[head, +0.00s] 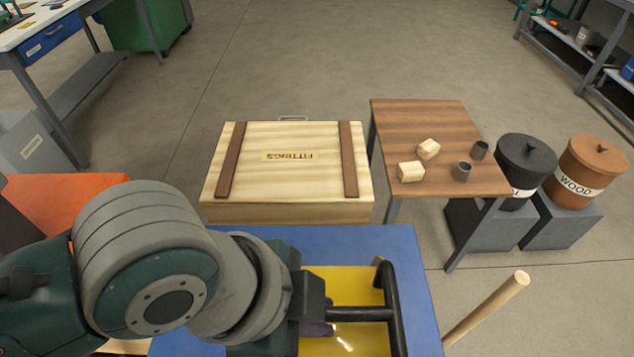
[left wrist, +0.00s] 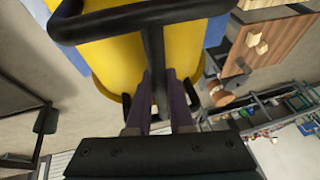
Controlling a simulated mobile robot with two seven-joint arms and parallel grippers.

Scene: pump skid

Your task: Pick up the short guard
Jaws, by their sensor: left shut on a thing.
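The guard, a yellow piece with a black tubular handle (head: 388,305), shows in the head view at the bottom, over the blue surface. Its yellow body (left wrist: 120,60) and black bars fill the upper part of the left wrist view. My left gripper (head: 322,329) is shut on the guard's black bar; in the left wrist view its purple fingers (left wrist: 164,98) stand on either side of that bar. My arm hides part of the guard in the head view. I cannot tell whether the guard is lifted clear of the surface. My right gripper is not in view.
A blue surface (head: 350,240) lies under the guard. Beyond it is a closed wooden crate marked FITTINGS (head: 285,190). A brown table (head: 415,125) holds wooden blocks and grey cups. A black bin (head: 525,160) and a brown WOOD bin (head: 592,165) stand right. A wooden pole (head: 487,308) leans nearby.

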